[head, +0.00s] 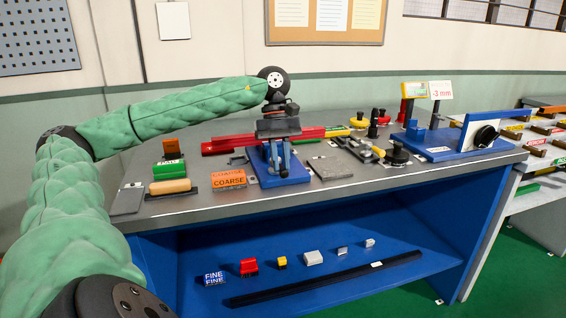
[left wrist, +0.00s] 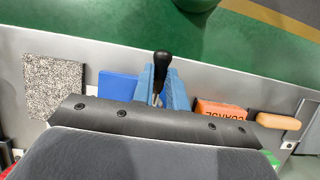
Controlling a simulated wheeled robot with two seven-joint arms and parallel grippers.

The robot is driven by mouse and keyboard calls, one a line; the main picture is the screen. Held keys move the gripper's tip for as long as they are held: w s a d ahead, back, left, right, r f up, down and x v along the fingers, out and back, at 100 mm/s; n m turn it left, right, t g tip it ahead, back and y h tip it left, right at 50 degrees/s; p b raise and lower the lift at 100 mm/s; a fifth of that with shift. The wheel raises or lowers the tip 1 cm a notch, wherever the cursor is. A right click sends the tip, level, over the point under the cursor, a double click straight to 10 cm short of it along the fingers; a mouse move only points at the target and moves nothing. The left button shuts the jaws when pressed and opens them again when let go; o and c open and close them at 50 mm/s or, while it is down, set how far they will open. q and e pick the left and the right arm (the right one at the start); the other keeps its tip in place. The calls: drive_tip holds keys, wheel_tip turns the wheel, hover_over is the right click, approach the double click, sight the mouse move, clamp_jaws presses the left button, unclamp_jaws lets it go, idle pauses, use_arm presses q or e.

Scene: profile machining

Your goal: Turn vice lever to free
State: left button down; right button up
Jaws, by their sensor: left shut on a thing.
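The vice (head: 296,178) has a blue base and stands on the grey bench. A long red profile (head: 310,132) runs across it, partly hidden behind my left gripper (head: 279,168). The gripper points down at the front of the vice. In the left wrist view, its blue fingers (left wrist: 162,92) are closed around the vice lever, whose black knob (left wrist: 162,62) sticks out beyond them. The lever's shaft is mostly hidden between the fingers, and its pivot is out of sight. My right gripper is in neither view.
An orange COARSE block (head: 229,179) and a wooden-handled file (head: 170,186) lie left of the vice. A grey plate (head: 331,167) lies to its right. A blue measuring fixture (head: 450,147) stands further right. The shelf below holds several small blocks and a black bar (head: 325,279).

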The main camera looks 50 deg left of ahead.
use_arm(q)
drive_tip(key=shift+r, duration=0.1)
drive_tip(key=c, duration=1.4)
unclamp_jaws()
drive_tip(key=shift+a, duration=0.1)
drive_tip(key=shift+p+v, duration=0.5)
drive_tip(key=shift+v, duration=3.35)
